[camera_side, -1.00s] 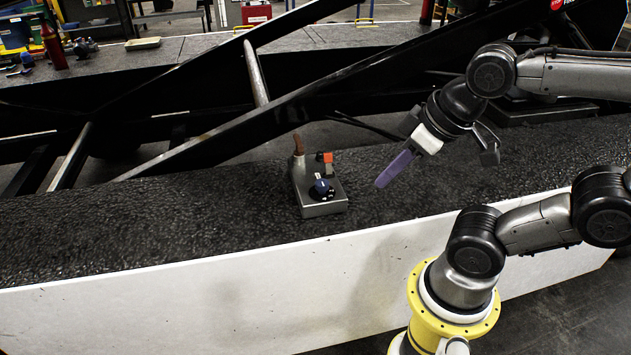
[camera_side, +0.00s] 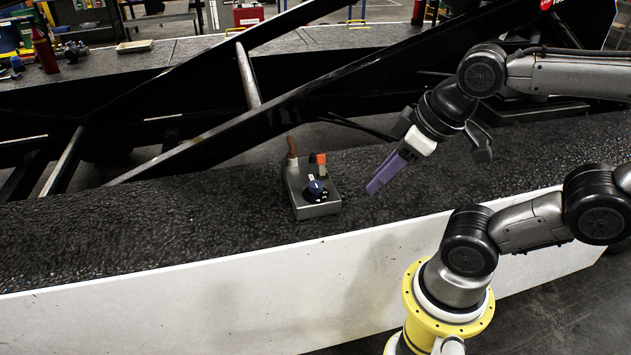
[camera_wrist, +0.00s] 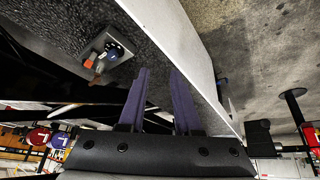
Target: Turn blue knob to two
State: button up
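The blue knob (camera_side: 316,188) sits on the front part of a small grey control box (camera_side: 318,210) on the dark belt. It has a pale mark on top; the numbers around it are too small to read. In the wrist view the blue knob (camera_wrist: 112,54) shows at the upper left, on the grey box (camera_wrist: 122,38). My gripper (camera_side: 374,188) with purple fingers is to the right of the box, apart from it. In the wrist view my gripper (camera_wrist: 160,72) has its two fingers spread with nothing between them.
The box also bears an orange-red switch (camera_side: 320,158) and a brown-handled lever (camera_side: 292,147) at its back left. A black diagonal beam (camera_side: 300,95) runs behind it. The white side panel (camera_side: 200,290) edges the belt in front. The belt left of the box is clear.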

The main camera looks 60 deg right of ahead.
jog(key=shift+o, duration=1.2)
jog(key=shift+r+n, duration=0.25)
jog(key=shift+n, duration=0.45)
jog(key=o, duration=0.3)
jog(key=w+r+n, duration=0.2)
jog(key=n, duration=0.1)
jog(key=shift+d+r, duration=0.1)
jog(key=shift+r, duration=0.1)
jog(key=shift+o, duration=0.2)
jog(key=n+g, duration=0.6)
send_over(316, 184)
notch_tip(316, 184, down, 9)
notch_tip(316, 184, down, 13)
jog(key=shift+f, duration=0.1)
grip_shut()
